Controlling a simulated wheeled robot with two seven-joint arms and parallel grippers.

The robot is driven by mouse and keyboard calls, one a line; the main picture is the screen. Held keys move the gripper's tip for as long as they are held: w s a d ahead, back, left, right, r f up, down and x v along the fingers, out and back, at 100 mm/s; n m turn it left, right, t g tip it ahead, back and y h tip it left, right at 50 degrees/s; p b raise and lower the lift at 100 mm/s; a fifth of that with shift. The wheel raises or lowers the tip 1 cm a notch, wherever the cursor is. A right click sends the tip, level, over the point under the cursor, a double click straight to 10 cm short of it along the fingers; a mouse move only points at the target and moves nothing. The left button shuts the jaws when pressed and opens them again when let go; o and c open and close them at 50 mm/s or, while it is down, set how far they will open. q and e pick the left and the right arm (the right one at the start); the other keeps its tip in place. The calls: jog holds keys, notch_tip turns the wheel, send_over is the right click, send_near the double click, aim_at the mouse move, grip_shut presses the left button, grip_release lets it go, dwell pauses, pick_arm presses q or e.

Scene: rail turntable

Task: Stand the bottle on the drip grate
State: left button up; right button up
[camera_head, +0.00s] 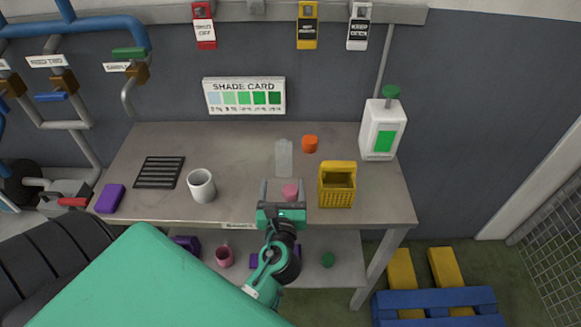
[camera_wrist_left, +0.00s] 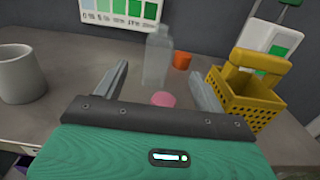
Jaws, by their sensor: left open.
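The clear, pale bottle (camera_head: 284,157) stands upright toward the back middle of the workbench. It also shows in the left wrist view (camera_wrist_left: 157,58), ahead of the finger gap. My left gripper (camera_head: 283,185) is open at the front middle of the bench, on the near side of the bottle and apart from it. Its two fingers point toward the bottle. The drip grate (camera_head: 160,172), a dark slatted rectangle, lies flat and bare on the left of the bench. My right gripper is not in view.
A pink round object (camera_head: 290,192) sits by my left gripper, between its fingers in the wrist view. A yellow basket (camera_head: 337,198) is close on the right. An orange cup (camera_head: 310,143) stands behind. A white mug (camera_head: 201,185) stands between grate and gripper; a purple block (camera_head: 109,198) lies left.

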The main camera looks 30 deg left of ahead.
aim_at(283, 155)
pick_arm(q)
jog(key=x, duration=0.1)
jog(key=p+x, duration=0.1)
jog(key=shift+w+a+r, duration=0.2)
jog(key=shift+w, duration=0.15)
jog(key=p+x, duration=0.1)
jog(key=x, duration=0.3)
jog(key=shift+w+a+f, duration=0.1)
jog(key=shift+w, duration=0.1)
jog(key=shift+w+a, duration=0.3)
jog(key=shift+w, duration=0.15)
jog(key=shift+w+a, duration=0.15)
jog(key=shift+w, duration=0.1)
jog(key=p+x, duration=0.1)
jog(key=x, duration=0.3)
jog(key=shift+w+a+p, duration=0.25)
jog(key=shift+p, duration=0.1)
jog(key=c, duration=1.1)
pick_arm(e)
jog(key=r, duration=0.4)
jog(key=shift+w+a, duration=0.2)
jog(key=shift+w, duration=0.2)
pick_arm(q)
jog(key=shift+c, duration=0.2)
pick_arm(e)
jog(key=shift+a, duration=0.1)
